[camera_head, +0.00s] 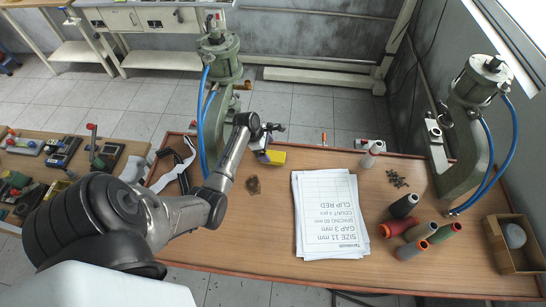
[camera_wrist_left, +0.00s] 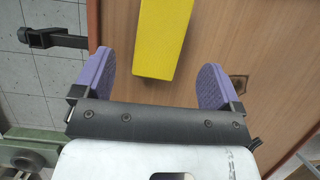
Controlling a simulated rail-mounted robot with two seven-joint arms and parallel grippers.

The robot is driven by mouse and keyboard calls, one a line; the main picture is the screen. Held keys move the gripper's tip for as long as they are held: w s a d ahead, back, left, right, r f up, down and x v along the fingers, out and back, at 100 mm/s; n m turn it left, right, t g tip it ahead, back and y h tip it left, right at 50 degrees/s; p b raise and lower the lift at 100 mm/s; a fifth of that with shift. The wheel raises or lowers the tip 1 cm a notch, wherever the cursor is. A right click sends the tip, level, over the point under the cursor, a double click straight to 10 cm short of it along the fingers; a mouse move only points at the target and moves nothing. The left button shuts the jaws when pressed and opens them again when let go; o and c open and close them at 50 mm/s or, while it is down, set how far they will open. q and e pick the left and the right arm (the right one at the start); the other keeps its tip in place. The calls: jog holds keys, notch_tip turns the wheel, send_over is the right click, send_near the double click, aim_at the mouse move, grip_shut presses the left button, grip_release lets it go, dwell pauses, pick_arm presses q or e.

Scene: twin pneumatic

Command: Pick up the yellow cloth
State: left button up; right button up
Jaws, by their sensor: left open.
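The yellow cloth (camera_head: 276,157) lies on the brown wooden table near its back edge, partly hidden by my left gripper in the head view. In the left wrist view the yellow cloth (camera_wrist_left: 162,35) is a long flat yellow shape running out of the top of the picture. My left gripper (camera_head: 262,146) is at the cloth, with its arm reaching in from the left. In the left wrist view the gripper (camera_wrist_left: 155,62) is open, its two purple fingers apart with the near end of the cloth showing between them. I cannot tell the height of the fingers above the table. My right gripper is not seen.
A green press (camera_head: 220,62) with blue hoses stands just left of the gripper, another press (camera_head: 465,130) at the right. Printed sheets (camera_head: 328,215) lie mid-table.

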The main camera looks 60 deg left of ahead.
aim_at(272, 156)
pick_arm(q)
jog(key=shift+x, duration=2.65)
jog(key=c, duration=1)
jog(key=shift+b, duration=0.3)
jog(key=shift+c, duration=0.2)
notch_tip(272, 156, up, 4)
jog(key=shift+w+p, duration=0.1)
jog(key=shift+p, duration=0.3)
jog(key=w+d+r, duration=0.3)
jog(key=d+r, duration=0.4)
jog(key=d, duration=0.4)
jog(key=shift+w, duration=0.25)
